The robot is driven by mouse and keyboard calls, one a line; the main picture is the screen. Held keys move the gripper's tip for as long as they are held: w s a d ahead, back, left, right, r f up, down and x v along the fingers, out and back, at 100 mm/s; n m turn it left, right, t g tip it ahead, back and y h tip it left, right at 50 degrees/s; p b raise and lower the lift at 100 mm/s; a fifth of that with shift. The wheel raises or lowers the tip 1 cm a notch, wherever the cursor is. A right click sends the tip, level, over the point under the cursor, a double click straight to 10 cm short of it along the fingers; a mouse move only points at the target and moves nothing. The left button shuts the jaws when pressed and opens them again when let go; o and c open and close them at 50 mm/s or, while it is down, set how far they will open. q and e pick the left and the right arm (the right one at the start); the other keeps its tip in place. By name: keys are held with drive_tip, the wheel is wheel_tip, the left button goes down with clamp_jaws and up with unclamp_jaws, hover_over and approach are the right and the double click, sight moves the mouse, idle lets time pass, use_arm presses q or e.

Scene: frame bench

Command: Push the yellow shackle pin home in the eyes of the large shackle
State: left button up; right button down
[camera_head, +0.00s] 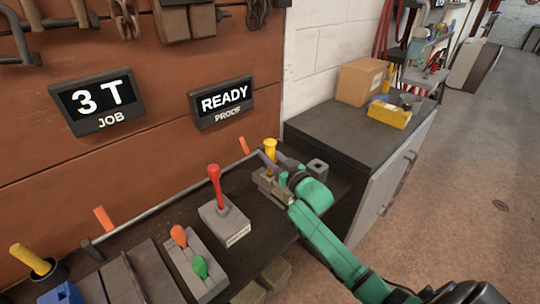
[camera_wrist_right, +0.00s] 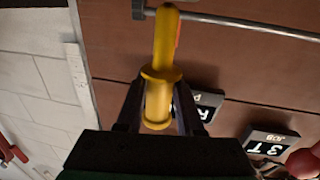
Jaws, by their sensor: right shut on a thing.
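A yellow pin (camera_head: 270,150) with a collar stands upright at the right end of the dark bench. My right gripper (camera_head: 272,168) reaches it from the front right on a green arm. In the right wrist view the yellow pin (camera_wrist_right: 160,72) lies between the two dark fingers of my right gripper (camera_wrist_right: 157,108), which is shut on it. A light block-like fixture (camera_head: 268,188) is below the gripper, partly covered by it. I cannot make out the large shackle or its eyes, nor how deep the pin sits. My left gripper is not in view.
A red lever (camera_head: 215,185) on a grey base stands left of the gripper. A box with orange and green knobs (camera_head: 197,262) is nearer. A yellow handle (camera_head: 33,260) stands far left. A small grey square post (camera_head: 316,169) is right of the gripper. Signs read "3 T" and "READY".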

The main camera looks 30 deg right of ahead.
drive_tip(key=shift+r, duration=0.1)
drive_tip(key=shift+f+b, duration=1.4)
drive_tip(key=shift+f, duration=1.1)
drive_tip(key=shift+c, duration=2.3)
unclamp_jaws()
drive_tip(key=shift+f, duration=0.15)
drive_tip(key=shift+s, duration=0.15)
